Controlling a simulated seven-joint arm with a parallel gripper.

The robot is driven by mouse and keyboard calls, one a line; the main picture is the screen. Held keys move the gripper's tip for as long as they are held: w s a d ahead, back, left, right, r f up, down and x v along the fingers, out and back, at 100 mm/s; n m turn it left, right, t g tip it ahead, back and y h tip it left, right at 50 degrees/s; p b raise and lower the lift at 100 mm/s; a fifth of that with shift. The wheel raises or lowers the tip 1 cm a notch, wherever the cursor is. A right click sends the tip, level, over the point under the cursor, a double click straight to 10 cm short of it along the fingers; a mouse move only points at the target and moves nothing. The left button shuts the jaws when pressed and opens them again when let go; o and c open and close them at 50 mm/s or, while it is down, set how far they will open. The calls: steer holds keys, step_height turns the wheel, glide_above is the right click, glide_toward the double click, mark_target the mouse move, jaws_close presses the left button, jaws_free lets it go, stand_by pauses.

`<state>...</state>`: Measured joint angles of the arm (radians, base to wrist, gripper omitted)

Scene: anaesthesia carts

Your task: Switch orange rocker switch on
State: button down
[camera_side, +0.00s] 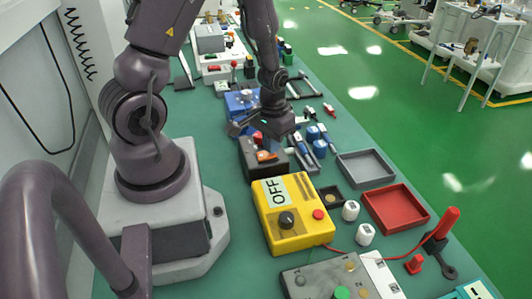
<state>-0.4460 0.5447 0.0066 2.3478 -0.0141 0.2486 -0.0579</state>
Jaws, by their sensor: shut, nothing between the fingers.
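The orange rocker switch (266,156) sits on top of a dark box (250,164) near the middle of the green table. My gripper (266,143) points down just above and behind the switch, and its fingers are shut with nothing between them. The fingertips are small and dark here, so I cannot tell whether they touch the switch. The rocker's tilt is too small to read.
A yellow box (284,232) marked OFF, with a black knob, stands just in front of the dark box. A grey tray (366,168) and a red tray (397,208) lie to the right. Blue cylinders and tools lie close beside my gripper.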

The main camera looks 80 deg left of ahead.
mark_target(267, 156)
steer(key=shift+f, duration=0.4)
steer(key=shift+r, duration=3.55)
steer(key=shift+s+d, duration=0.1)
steer(key=shift+s, duration=0.05)
steer(key=shift+s+d+g, duration=0.25)
steer(key=shift+s+g, duration=0.15)
steer(key=shift+s, duration=0.15)
steer(key=s+d+r+m+t, duration=0.2)
steer(key=d+r, duration=0.3)
steer(key=r, duration=0.5)
steer(key=s+d+r+m+t, duration=0.2)
steer(key=d+r+m+t, duration=0.2)
steer(key=r, duration=0.7)
steer(key=shift+d, duration=1.25)
